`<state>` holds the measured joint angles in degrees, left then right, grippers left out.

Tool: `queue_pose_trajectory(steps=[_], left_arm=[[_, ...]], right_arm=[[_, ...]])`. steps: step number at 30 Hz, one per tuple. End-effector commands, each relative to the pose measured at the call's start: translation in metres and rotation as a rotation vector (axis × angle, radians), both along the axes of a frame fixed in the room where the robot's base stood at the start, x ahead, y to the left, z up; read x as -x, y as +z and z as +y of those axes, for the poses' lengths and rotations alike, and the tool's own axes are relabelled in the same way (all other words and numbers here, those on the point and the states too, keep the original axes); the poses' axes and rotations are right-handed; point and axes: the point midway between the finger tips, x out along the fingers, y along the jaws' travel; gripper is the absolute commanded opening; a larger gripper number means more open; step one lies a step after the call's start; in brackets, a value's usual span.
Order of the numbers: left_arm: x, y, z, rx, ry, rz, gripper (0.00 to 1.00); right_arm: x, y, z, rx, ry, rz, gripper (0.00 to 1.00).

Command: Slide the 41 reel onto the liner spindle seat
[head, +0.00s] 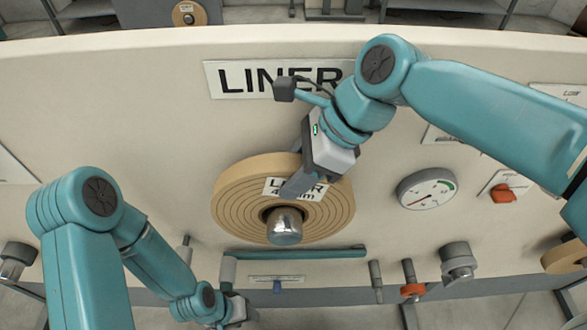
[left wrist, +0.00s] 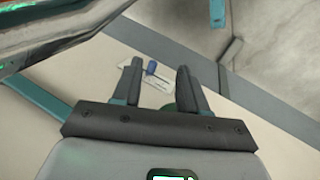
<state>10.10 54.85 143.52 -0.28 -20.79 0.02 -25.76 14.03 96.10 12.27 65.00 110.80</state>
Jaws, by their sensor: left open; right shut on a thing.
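The tan reel (head: 238,207), with a white label reading LINER and a partly covered size, faces me on the pale panel. The metal nose of the liner spindle (head: 284,228) shows through the reel's dark core, so the reel is around it. How deep the reel sits on the seat behind is hidden. My right gripper (head: 294,187) comes from the upper right and is shut on the reel near the top of its core, across the label. My left gripper (head: 236,312) is low in the head view, apart from the reel; the left wrist view shows its jaws (left wrist: 161,82) open and empty.
A LINER sign (head: 238,79) is above the reel. A gauge (head: 426,188) and a red switch (head: 503,193) are to the right. A teal bar (head: 300,254) runs just below the reel. Knobs and posts line the panel's lower edge, including a grey one (head: 456,258).

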Motion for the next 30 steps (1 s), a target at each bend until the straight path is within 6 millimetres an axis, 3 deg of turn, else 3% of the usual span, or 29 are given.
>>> queue_pose_trajectory(steps=[3, 4, 6, 14, 18, 23, 30], left_arm=[[0.000, 0.000, 0.000, 0.000, 0.000, 0.000, 0.43], [0.000, 0.000, 0.000, 0.000, 0.000, 0.000, 0.43], [0.000, 0.000, 0.000, 0.000, 0.000, 0.000, 0.43], [0.000, 0.000, 0.000, 0.000, 0.000, 0.000, 0.43], [0.000, 0.000, 0.000, 0.000, 0.000, 0.000, 0.43], [0.000, 0.001, 0.000, 0.000, 0.000, 0.000, 0.43], [0.000, 0.006, 0.000, 0.000, 0.000, 0.000, 0.43]], right_arm=[[-0.001, 0.002, 0.000, -0.004, -0.002, -0.003, 0.00], [-0.001, 0.002, 0.000, -0.004, -0.002, -0.003, 0.50], [-0.002, 0.002, -0.001, -0.003, -0.002, -0.003, 0.73], [-0.001, -0.001, -0.001, 0.003, 0.001, 0.003, 0.74], [-0.001, 0.006, -0.004, 0.000, -0.001, 0.000, 0.74], [-0.001, 0.034, -0.021, -0.002, -0.004, -0.004, 0.74], [-0.001, 0.091, -0.055, -0.002, -0.005, -0.005, 0.74]])
